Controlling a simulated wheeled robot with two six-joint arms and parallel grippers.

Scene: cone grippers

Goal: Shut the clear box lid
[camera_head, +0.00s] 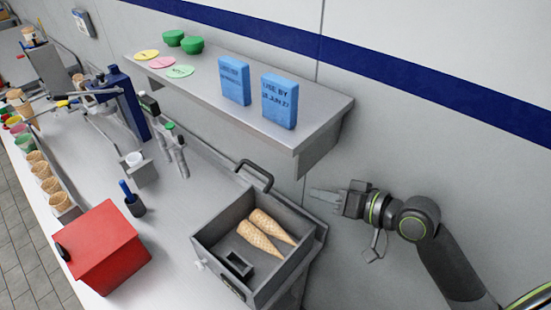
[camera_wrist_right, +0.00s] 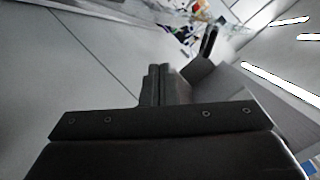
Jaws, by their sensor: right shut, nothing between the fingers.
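A grey open-topped box (camera_head: 207,244) sits on the counter with two waffle cones (camera_head: 266,234) inside. A dark handle (camera_head: 256,174) stands up at its back edge. The lid's clear panel is hard to make out; the box is uncovered. My right gripper (camera_head: 316,194) is shut and empty, to the right of the handle and behind the box, apart from both. In the right wrist view, the shut fingers (camera_wrist_right: 165,83) point ahead, and a dark upright piece that looks like the handle (camera_wrist_right: 209,41) shows beyond them. My left gripper is not in view.
A wall shelf (camera_head: 325,118) with blue cartons (camera_head: 279,101) hangs behind and above the box. The wall is close behind my right gripper.

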